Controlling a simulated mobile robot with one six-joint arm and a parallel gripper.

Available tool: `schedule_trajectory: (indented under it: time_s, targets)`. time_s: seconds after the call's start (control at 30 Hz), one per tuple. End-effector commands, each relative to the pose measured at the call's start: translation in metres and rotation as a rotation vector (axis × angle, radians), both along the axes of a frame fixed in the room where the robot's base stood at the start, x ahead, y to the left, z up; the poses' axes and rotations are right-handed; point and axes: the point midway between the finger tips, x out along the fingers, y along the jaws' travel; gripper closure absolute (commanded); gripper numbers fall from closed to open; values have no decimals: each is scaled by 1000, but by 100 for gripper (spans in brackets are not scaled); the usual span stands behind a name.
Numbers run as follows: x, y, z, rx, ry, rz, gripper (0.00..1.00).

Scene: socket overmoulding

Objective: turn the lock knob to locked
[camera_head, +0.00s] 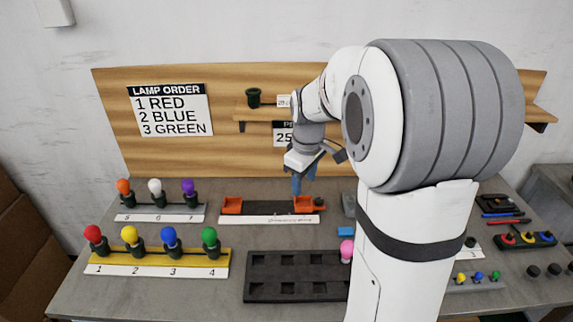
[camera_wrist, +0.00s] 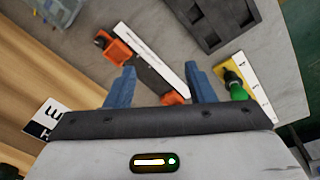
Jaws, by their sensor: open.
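My gripper (camera_head: 297,186) points down above the right part of a dark fixture with an orange block at each end. In the wrist view its two blue fingers (camera_wrist: 160,70) are apart, with nothing between them. The right orange block (camera_head: 305,204) has a small dark knob-like part (camera_head: 320,201) on its outer side; I cannot tell if this is the lock knob or how it is turned. That block also shows in the wrist view (camera_wrist: 117,50). The left orange block (camera_head: 231,205) is partly hidden by my gripper in the wrist view (camera_wrist: 172,98).
A white label strip (camera_head: 268,220) lies before the fixture. Lamps stand on a yellow rack (camera_head: 160,257) and a white-fronted rack (camera_head: 160,209) at left. A black tray (camera_head: 295,293) lies in front. A wooden back panel (camera_head: 225,155) stands behind. My arm hides part of the right side.

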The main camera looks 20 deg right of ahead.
Motion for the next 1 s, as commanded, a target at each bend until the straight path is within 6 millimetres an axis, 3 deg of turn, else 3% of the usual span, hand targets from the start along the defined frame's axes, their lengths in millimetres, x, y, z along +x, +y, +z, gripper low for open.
schedule_trajectory:
  time_s: [0.03,0.2,0.4,0.63,0.83,1.0]
  targets:
    - [21,-12,-12,-5,20,57,51]
    - [81,-51,-54,-20,64,279,51]
    - [129,-93,-110,-23,102,508,51]
    - [151,-117,-147,-20,120,647,51]
    - [152,-120,-167,-19,124,667,51]
    - [152,-119,-194,-18,125,667,51]
